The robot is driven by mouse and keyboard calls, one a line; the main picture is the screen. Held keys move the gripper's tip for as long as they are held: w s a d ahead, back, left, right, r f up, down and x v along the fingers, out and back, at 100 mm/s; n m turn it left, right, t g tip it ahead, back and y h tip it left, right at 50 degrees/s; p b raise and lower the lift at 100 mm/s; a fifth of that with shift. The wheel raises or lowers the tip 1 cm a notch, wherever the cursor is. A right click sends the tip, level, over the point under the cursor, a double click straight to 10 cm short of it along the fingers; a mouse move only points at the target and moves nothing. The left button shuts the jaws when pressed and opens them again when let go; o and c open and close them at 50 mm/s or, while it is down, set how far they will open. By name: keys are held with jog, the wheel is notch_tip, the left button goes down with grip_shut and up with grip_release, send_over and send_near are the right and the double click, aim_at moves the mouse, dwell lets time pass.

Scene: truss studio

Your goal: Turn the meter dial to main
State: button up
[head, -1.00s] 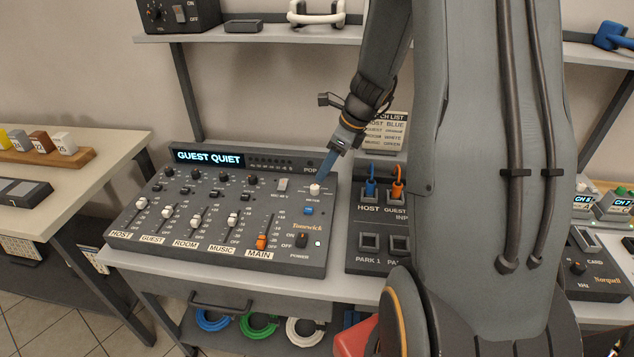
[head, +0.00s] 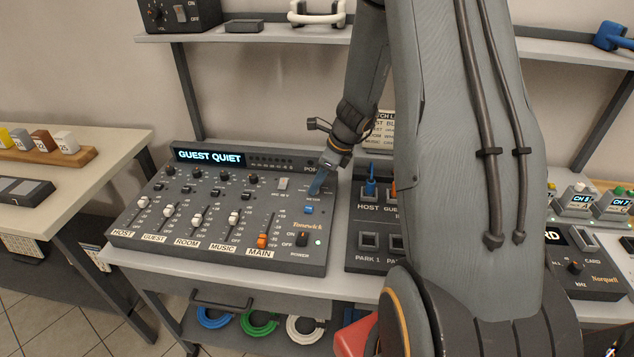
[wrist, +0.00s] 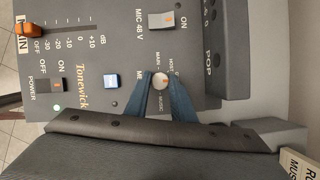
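The meter dial (wrist: 160,82) is a small round pale knob with an orange mark on the mixer (head: 150,228). Words around it in the wrist view include HOST, MAIN and MUSIC, partly covered; I cannot tell which one the mark points at. My gripper's blue fingers (wrist: 160,76) straddle the dial, one on each side, with tips close to its edges. I cannot tell whether they touch it. In the head view my gripper (head: 315,188) is down at the mixer's upper right and hides the dial. The mixer display (head: 209,157) reads GUEST QUIET.
A blue button (wrist: 111,81) is close beside the dial. The power switch (wrist: 57,86) has a green light near it. A patch panel (head: 368,255) with plugged cables stands right of the mixer. A shelf (head: 250,33) runs above.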

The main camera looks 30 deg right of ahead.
grip_shut()
jog(key=n+g, duration=0.1)
jog(key=n, duration=0.2)
jog(key=shift+w+d+n+y+p, duration=0.1)
jog(key=shift+w+n+y+p, duration=0.05)
jog(key=shift+n+y+p, duration=0.2)
jog(key=n+g, duration=0.1)
jog(key=n, duration=0.3)
jog(key=shift+w+n+g+y, duration=0.2)
jog(key=shift+n+g+y, duration=0.05)
jog(key=shift+g+y, duration=0.15)
jog(key=n+g+b, duration=0.1)
jog(key=n, duration=0.3)
jog(key=shift+w+g+h+b, duration=0.2)
jog(key=shift+g+h+b, duration=0.05)
jog(key=shift+g+b, duration=0.15)
jog(key=shift+w+n+g+h+b, duration=0.1)
jog(key=shift+n+g+h+b, duration=0.25)
jog(key=shift+n, duration=1.05)
jog(key=shift+n+g+h+b, duration=0.2)
jog(key=shift+n+g, duration=0.25)
jog(key=shift+n, duration=0.95)
jog(key=shift+r, duration=0.1)
